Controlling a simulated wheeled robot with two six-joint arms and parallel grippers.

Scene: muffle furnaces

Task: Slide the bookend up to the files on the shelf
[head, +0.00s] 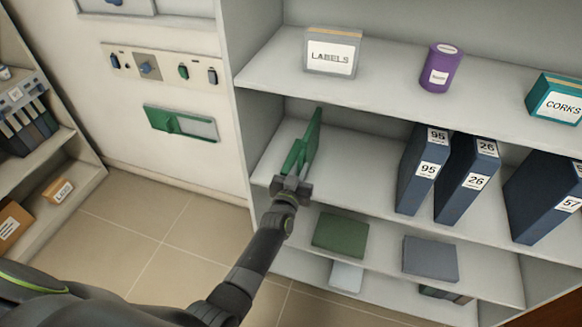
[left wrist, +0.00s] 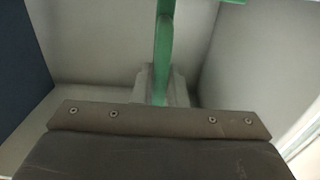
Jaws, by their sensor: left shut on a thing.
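The green bookend (head: 313,138) stands upright near the left wall on the middle shelf (head: 365,150). My left gripper (head: 291,185) is shut on the bookend at the shelf's front edge. In the left wrist view the bookend (left wrist: 162,50) rises in the middle, its lower part hidden by my gripper. The dark blue files stand to the right: file 95 (head: 410,187), file 26 (head: 455,186) and file 57 (head: 542,192). They lean somewhat in the picture. A wide gap lies between the bookend and file 95. A dark blue surface (left wrist: 18,75), likely a file, shows at the left wrist view's left edge. My right gripper is not in view.
The upper shelf holds a labels box (head: 333,52), a purple tin (head: 441,68) and a corks box (head: 556,99). The lower shelf holds a green block (head: 340,233) and a grey block (head: 430,258). The middle shelf is bare between bookend and files.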

